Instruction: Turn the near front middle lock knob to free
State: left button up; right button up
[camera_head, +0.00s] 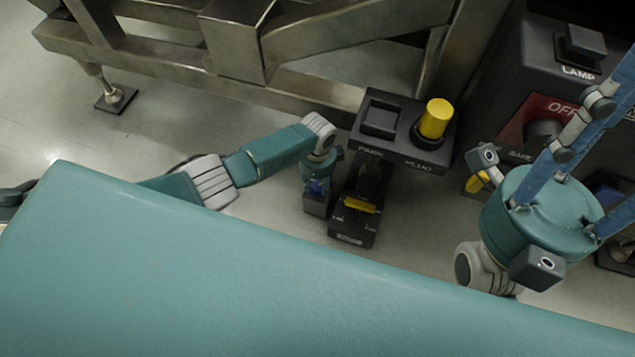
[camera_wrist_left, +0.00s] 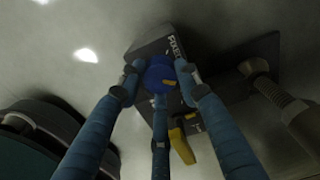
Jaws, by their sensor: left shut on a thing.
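The blue lock knob (camera_wrist_left: 160,73) with a small yellow mark shows in the left wrist view, on a dark block (camera_wrist_left: 150,45) lettered "FIXED". My left gripper (camera_wrist_left: 158,80) has its blue fingers around the knob and is shut on it. In the head view my left gripper (camera_head: 318,185) points down beside a dark fixture; its fingers and the knob are mostly hidden there. A yellow lever (camera_wrist_left: 182,145) lies beside the knob block. My right gripper (camera_head: 600,130) is at the right of the head view, fingers upward and partly cut off; its opening is unclear.
A black stand (camera_head: 395,150) with a "PARK" slot and a yellow plug (camera_head: 434,118) stands just right of my left gripper. A dark "LAMP" box (camera_head: 560,70) with a red "OFF" panel is at the right. Metal frame beams (camera_head: 235,50) cross the back. Bare floor lies at left.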

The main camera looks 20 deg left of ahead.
aim_at(317, 186)
pick_arm(q)
jog(key=shift+m, duration=0.5)
jog(key=o, duration=1.2)
jog(key=shift+c, duration=0.2)
notch_tip(317, 186, up, 12)
dwell(0.3)
